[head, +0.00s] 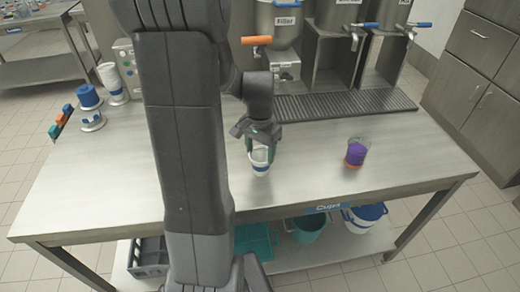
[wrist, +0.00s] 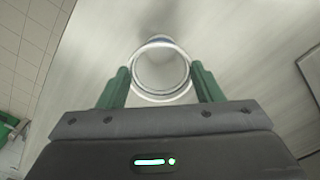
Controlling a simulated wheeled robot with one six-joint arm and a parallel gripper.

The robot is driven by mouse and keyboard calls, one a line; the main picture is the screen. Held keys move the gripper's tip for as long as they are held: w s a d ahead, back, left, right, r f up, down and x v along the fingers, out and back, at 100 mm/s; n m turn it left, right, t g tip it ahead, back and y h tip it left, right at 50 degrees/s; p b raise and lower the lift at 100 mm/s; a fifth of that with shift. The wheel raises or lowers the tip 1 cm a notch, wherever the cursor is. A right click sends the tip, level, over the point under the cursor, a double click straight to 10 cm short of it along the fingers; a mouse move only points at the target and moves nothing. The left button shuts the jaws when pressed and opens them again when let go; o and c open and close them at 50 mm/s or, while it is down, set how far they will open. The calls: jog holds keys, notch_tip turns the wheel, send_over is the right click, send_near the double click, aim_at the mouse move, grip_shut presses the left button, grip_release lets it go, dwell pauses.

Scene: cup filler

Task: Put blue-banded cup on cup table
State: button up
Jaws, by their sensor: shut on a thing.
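The blue-banded cup (head: 260,168) is white with a blue band and appears upright over the middle of the steel cup table (head: 310,172), which carries a "Cups" label on its front edge. My gripper (head: 262,138) is shut on the cup, with its green fingers on either side of it. In the wrist view my gripper (wrist: 160,88) has the round rim of the cup (wrist: 160,98) between its fingers. A bit of blue shows at the cup's far side. I cannot tell whether the cup's base touches the table.
A clear cup with purple contents (head: 356,153) stands to the right on the table. The filler (head: 280,25) and a drip grate (head: 345,104) are behind. A stack of white cups (head: 112,84) and blue items stand at back left. The tabletop around the held cup is clear.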

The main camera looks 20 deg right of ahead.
aim_at(260, 155)
jog(key=o, duration=1.2)
notch_tip(260, 155, up, 12)
jog(key=shift+r, duration=0.15)
